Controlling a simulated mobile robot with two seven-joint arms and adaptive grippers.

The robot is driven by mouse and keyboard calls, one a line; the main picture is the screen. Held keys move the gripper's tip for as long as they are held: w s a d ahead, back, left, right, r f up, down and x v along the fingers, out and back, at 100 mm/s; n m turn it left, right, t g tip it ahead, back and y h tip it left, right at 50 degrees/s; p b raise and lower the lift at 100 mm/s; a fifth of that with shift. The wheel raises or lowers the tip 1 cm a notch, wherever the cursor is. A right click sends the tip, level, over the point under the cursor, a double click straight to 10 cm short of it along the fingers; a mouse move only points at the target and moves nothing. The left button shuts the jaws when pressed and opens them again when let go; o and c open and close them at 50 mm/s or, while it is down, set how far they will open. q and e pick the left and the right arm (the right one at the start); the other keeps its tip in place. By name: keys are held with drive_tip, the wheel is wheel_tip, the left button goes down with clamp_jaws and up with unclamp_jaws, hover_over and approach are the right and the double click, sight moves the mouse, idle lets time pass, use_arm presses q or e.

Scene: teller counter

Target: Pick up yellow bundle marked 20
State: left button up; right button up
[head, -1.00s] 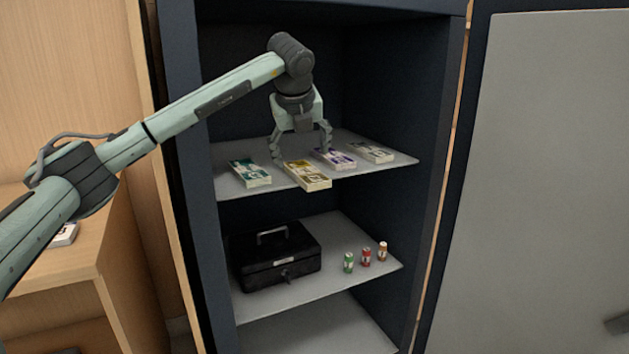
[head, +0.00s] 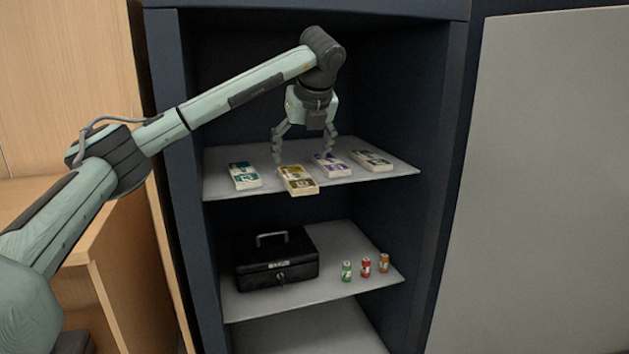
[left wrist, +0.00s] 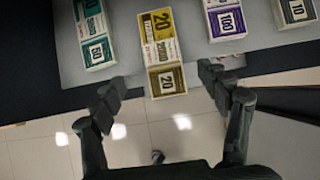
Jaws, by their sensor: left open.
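The yellow bundle marked 20 (head: 298,180) lies on the upper shelf, its near end at the front edge. In the left wrist view the yellow bundle (left wrist: 163,52) lies flat, its near end jutting a little past the shelf edge. My left gripper (head: 304,157) is open and empty above the shelf, over the yellow bundle's area. In the left wrist view the fingers of my left gripper (left wrist: 166,92) are spread wide, either side of the bundle's near end, and I see no contact. My right gripper is not in view.
On the same shelf (head: 385,178) lie a teal bundle marked 50 (head: 243,176), a purple bundle marked 100 (head: 331,165) and a grey bundle marked 10 (head: 371,161). Below are a black cash box (head: 276,262) and small coin rolls (head: 365,267). Cabinet walls enclose both sides.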

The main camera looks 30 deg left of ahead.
sight(296, 176)
use_arm(q)
drive_tip(key=shift+w+p+x, duration=0.15)
drive_tip(key=shift+x, duration=1.8)
drive_tip(key=shift+w+p+x, duration=0.15)
drive_tip(key=shift+x, duration=1.85)
drive_tip(key=shift+r, duration=0.2)
drive_tip(key=c, duration=1.3)
drive_tip(key=shift+r, duration=0.1)
